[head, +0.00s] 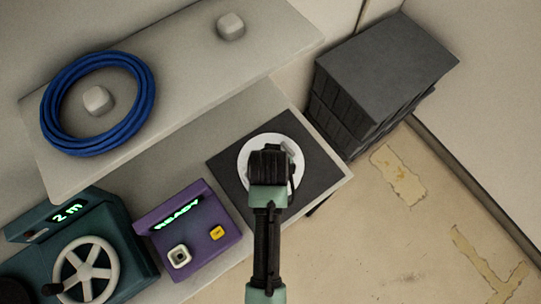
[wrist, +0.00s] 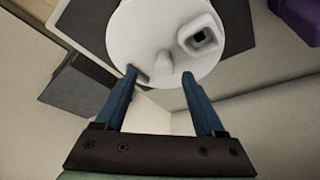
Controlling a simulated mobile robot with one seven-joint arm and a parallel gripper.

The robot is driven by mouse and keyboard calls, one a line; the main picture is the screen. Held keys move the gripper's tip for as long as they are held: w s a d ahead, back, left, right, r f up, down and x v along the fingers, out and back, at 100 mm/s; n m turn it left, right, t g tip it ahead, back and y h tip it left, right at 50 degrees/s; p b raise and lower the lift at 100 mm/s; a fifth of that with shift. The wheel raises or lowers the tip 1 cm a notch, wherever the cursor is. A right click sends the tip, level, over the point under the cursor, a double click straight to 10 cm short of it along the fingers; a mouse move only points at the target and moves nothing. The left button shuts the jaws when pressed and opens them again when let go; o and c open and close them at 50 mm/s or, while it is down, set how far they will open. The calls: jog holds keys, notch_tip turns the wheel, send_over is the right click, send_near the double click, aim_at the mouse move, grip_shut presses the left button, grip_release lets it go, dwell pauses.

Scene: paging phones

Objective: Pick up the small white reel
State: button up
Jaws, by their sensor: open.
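The small white reel (head: 244,163) lies on a dark square mat (head: 225,160) on the counter, partly hidden under my gripper (head: 271,160) in the head view. In the wrist view the reel (wrist: 138,36) is a round white disc with a rounded knob near its middle and a raised square piece with a dark hole. My gripper (wrist: 159,73) is open. Its two blue fingers overlap the near edge of the disc in the wrist view, with nothing clearly held between them. I cannot tell whether the fingertips touch the reel.
A purple box (head: 190,230) with a green READY display and a teal machine (head: 80,245) with a white handwheel stand to the left. A raised shelf (head: 180,60) behind holds a blue cable coil (head: 54,97). A dark stack (head: 385,65) stands right of the counter.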

aim_at(258, 143)
jog(key=shift+a+x, duration=0.15)
jog(key=shift+x, duration=1)
jog(key=shift+a+x, duration=0.15)
jog(key=shift+x, duration=0.95)
jog(key=shift+w, duration=0.1)
grip_shut()
